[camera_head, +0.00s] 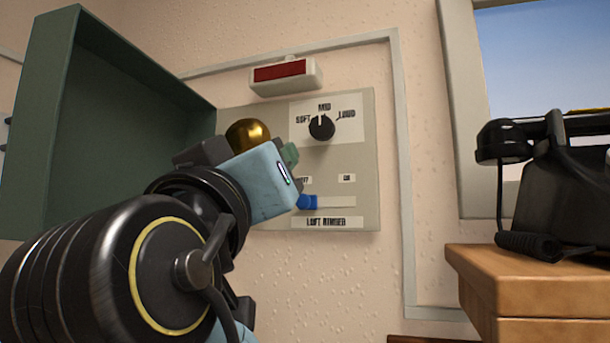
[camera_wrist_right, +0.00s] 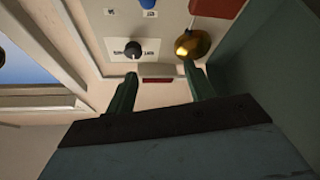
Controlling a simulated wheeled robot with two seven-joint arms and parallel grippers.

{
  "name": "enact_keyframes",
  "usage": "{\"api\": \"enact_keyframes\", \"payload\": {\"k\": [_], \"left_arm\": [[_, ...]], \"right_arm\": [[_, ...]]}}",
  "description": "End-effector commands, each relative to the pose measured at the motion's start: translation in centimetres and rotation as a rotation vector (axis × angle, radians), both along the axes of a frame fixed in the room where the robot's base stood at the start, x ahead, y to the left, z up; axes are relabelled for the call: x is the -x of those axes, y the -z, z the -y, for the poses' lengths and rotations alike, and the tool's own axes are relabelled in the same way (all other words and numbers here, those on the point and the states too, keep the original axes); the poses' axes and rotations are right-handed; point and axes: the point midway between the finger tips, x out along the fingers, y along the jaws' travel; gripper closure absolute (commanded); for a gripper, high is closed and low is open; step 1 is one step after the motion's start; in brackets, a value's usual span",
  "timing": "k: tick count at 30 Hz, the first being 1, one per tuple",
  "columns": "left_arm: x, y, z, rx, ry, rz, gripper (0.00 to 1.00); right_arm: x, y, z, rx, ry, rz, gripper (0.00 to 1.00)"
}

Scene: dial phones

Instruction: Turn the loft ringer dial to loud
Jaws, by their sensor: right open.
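The loft ringer panel (camera_head: 362,195) is a grey plate on the wall. Its black dial (camera_head: 321,128) sits under the marks SOFT, MID and LOUD, and its white pointer line points up at MID. The dial also shows in the right wrist view (camera_wrist_right: 131,52), which sees the panel upside down. My right gripper (camera_head: 290,153) is in front of the panel, left of and below the dial in the head view. Its green fingers (camera_wrist_right: 158,72) are apart with nothing between them. My left gripper is not in view.
A brass bell (camera_head: 247,134) is beside the gripper. A red lamp (camera_head: 283,73) sits above the dial, and a blue knob (camera_head: 308,201) below it. An open green cover (camera_head: 110,130) stands left. A black telephone (camera_head: 560,170) rests on a wooden stand (camera_head: 530,270) at right.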

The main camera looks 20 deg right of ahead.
Motion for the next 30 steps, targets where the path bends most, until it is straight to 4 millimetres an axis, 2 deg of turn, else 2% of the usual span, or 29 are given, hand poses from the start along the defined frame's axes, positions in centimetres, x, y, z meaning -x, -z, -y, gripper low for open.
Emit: {"api": "enact_keyframes", "payload": {"k": [1, 3, 6, 8, 13, 24, 30], "left_arm": [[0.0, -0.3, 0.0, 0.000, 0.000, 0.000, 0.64], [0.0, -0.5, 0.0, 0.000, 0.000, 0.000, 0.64], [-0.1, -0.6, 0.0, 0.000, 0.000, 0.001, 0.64], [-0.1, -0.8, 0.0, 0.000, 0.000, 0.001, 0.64], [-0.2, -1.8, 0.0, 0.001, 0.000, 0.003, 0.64], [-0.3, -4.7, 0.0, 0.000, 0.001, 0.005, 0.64], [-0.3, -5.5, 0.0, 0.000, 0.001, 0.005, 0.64]], "right_arm": [[1.9, -1.3, 0.8, -0.047, -0.001, 0.011, 0.46], [3.5, -1.9, 1.6, -0.092, 0.000, 0.010, 0.46], [4.6, -2.3, 2.2, -0.127, -0.004, 0.006, 0.46], [4.5, -2.5, 2.4, -0.134, -0.004, 0.003, 0.46], [2.6, -3.5, 3.5, -0.135, 0.000, 0.001, 0.46], [-3.7, -6.3, 6.9, -0.132, 0.001, 0.001, 0.46], [-5.6, -7.1, 7.9, -0.133, -0.003, 0.001, 0.46]]}}
